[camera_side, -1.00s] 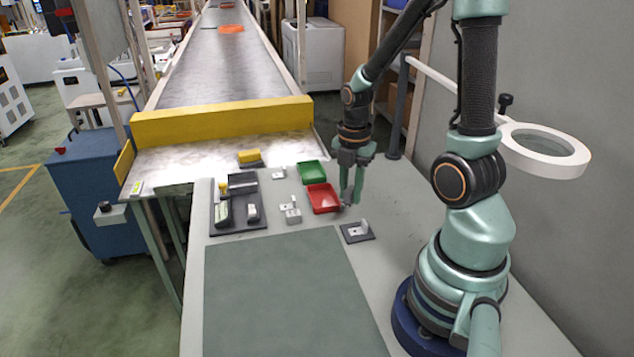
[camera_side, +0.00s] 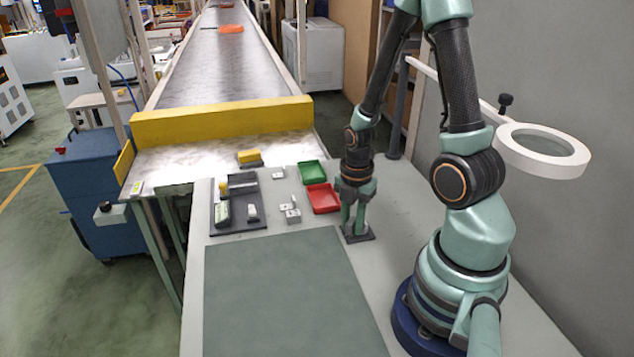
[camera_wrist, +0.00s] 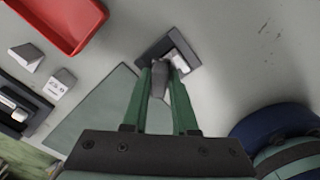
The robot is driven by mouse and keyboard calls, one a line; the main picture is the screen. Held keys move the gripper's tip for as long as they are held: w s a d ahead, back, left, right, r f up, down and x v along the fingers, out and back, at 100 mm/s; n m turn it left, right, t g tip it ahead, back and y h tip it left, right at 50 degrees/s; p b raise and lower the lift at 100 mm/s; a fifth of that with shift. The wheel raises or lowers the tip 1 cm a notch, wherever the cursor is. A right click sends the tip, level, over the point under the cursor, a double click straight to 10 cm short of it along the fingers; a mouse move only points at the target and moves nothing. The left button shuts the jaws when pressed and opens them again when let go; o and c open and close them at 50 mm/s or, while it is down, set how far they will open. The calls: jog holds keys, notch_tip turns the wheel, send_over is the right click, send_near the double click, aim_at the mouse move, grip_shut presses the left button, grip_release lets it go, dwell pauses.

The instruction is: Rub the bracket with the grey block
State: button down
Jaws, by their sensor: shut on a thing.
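The bracket (camera_wrist: 181,48) is a small pale upright piece on a dark square base (camera_wrist: 148,54), which also shows at the right of the bench in the side view (camera_side: 367,238). My gripper (camera_wrist: 161,68) is shut on the grey block (camera_wrist: 159,82), a dark grey piece between its fingers. The block's end is close beside the bracket in the wrist view; I cannot tell whether they touch. In the side view my gripper (camera_side: 354,228) is down at the base and hides most of the bracket and the block.
A red tray (camera_side: 322,198) and a green tray (camera_side: 311,172) stand just left of my gripper. Small pale metal pieces (camera_side: 291,214) and a dark compartment tray (camera_side: 249,224) lie farther left. The grey-green mat (camera_side: 285,295) is clear. A ring-shaped magnifier (camera_side: 507,151) hangs at right.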

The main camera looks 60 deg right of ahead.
jog(key=shift+s+a, duration=0.75)
jog(key=shift+a, duration=0.05)
jog(key=shift+w+d+f, duration=0.1)
jog(key=shift+w+d, duration=1.5)
jog(key=shift+d, duration=0.15)
jog(key=shift+w+d+r, duration=0.1)
jog(key=shift+w+r, duration=0.05)
jog(key=shift+r, duration=0.1)
notch_tip(320, 180, up, 8)
